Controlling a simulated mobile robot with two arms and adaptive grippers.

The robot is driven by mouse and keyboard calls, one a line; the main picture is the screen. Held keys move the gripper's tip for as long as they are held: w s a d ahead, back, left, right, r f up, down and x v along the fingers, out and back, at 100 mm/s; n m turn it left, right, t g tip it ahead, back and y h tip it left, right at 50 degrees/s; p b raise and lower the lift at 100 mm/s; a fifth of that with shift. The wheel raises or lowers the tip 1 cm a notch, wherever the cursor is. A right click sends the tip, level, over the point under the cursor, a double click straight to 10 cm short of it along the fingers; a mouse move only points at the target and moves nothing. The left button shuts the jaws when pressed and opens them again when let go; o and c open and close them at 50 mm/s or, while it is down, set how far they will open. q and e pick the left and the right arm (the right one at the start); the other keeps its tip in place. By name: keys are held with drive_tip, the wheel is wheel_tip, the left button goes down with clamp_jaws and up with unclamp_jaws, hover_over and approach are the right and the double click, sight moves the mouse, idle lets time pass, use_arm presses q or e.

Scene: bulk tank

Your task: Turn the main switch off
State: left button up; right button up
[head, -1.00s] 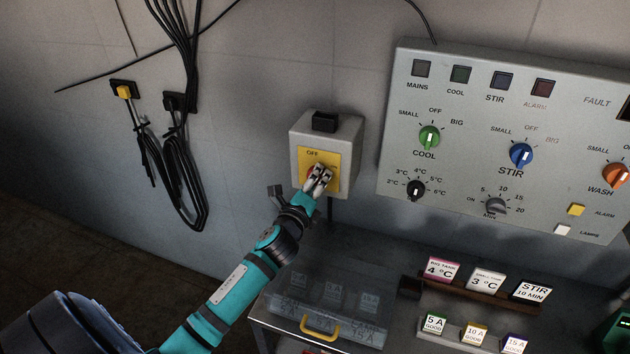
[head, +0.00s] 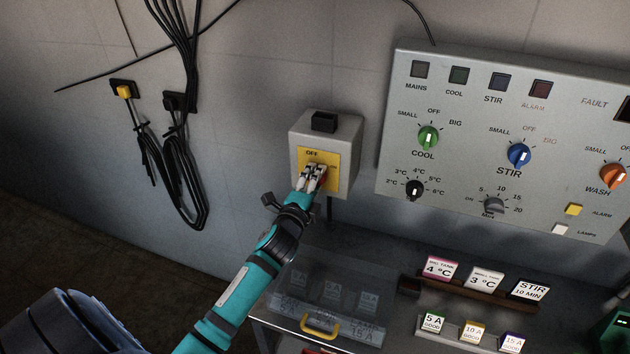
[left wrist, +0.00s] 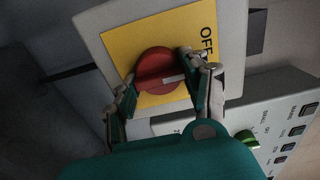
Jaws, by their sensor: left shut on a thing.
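The main switch is a grey wall box (head: 350,150) with a yellow plate (head: 306,180) marked OFF near its top. Its round red knob (left wrist: 152,68) shows in the left wrist view, with a white mark pointing toward the plate edge that bears the OFF label (left wrist: 206,42). My left gripper (head: 313,172) is at the plate, shut on the knob. In the left wrist view its fingers (left wrist: 160,88) lie on either side of the knob, and one covers the end of the white mark. In the head view the fingers hide most of the knob. My right gripper is not in view.
A control panel (head: 470,110) with lamps and coloured knobs is on the wall to the right. Below stand a clear-lidded box with a yellow handle (head: 320,322) and several label cards (head: 440,268). Black cables (head: 185,190) hang at the left.

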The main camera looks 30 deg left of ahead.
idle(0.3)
use_arm(q)
drive_tip(key=o, duration=1.2)
drive_tip(key=shift+c, duration=0.2)
drive_tip(key=shift+s, duration=0.1)
drive_tip(key=v, duration=1.2)
drive_tip(key=shift+a+f, duration=0.1)
